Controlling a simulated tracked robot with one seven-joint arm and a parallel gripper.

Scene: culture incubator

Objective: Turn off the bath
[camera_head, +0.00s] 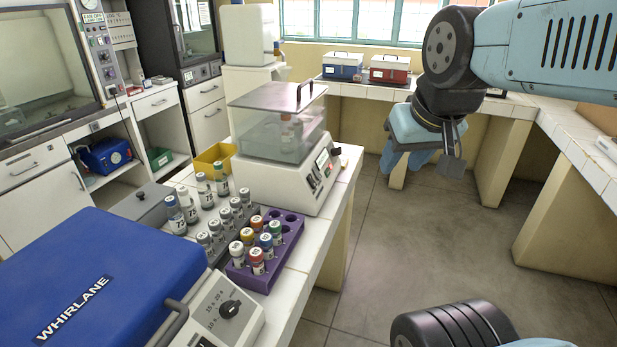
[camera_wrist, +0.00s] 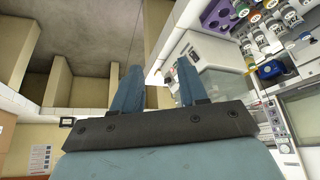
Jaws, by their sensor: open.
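The bath (camera_head: 318,185) is a white unit with a clear tank and a clear, closed lid with a dark handle. It stands on the white tiled bench in the middle of the head view. Its front has a small display and dark controls, and a small reddish spot shows near its right edge; I cannot read the switch position. My gripper (camera_head: 425,160) is open and empty in the air, to the right of the bath and apart from it. In the wrist view my gripper (camera_wrist: 158,88) shows two blue fingers spread apart, with the bath off to their right.
A purple rack (camera_head: 262,277) and a grey rack with capped vials stand in front of the bath. A blue WHIRLANE machine (camera_head: 95,265) is at the near left. A yellow bin (camera_head: 214,158) sits behind the racks. Open floor (camera_head: 400,260) lies right of the bench.

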